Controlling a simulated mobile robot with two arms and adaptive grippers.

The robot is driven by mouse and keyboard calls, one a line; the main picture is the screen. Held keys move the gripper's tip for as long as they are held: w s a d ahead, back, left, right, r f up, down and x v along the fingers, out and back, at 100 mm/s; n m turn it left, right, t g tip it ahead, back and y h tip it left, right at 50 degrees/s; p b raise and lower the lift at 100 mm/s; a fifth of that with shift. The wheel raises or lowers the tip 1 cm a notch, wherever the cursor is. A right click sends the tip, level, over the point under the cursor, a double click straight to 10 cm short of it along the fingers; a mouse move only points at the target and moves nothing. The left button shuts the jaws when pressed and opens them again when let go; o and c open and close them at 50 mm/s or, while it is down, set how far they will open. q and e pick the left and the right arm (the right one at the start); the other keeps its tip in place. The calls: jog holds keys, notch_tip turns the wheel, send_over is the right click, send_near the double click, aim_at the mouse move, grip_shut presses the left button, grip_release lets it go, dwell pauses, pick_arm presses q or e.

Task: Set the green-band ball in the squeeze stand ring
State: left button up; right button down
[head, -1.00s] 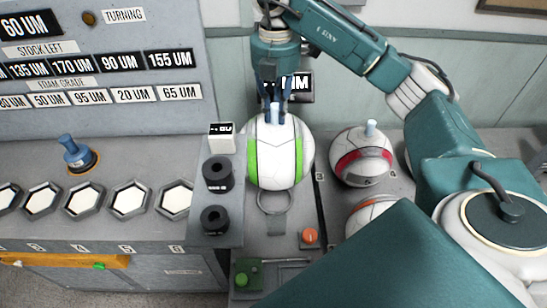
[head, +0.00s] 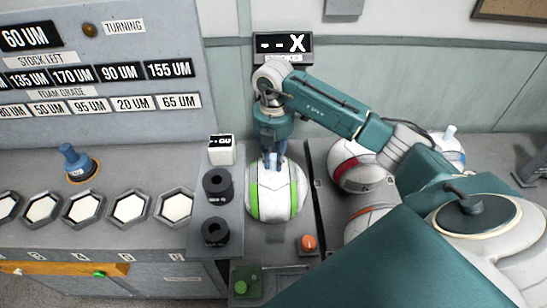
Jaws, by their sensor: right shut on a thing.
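The green-band ball (head: 283,206) is white with green stripes. My right gripper (head: 272,162) comes down from above and is shut on the small peg at the top of this ball. The ball looks upright and low over the spot of the squeeze stand ring, which it hides. I cannot tell whether the ball touches the ring. My left gripper is not in view.
A red-band ball (head: 345,172) and an orange-band ball (head: 359,224), partly behind my arm, lie to the right. Black knobs (head: 216,184) and a small white display (head: 220,149) stand close left. An orange button (head: 308,242) is in front. A wall display (head: 283,46) reads "--X".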

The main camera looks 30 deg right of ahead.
jog(key=shift+f, duration=0.2)
jog(key=c, duration=1.6)
grip_release()
jog(key=shift+r, duration=0.1)
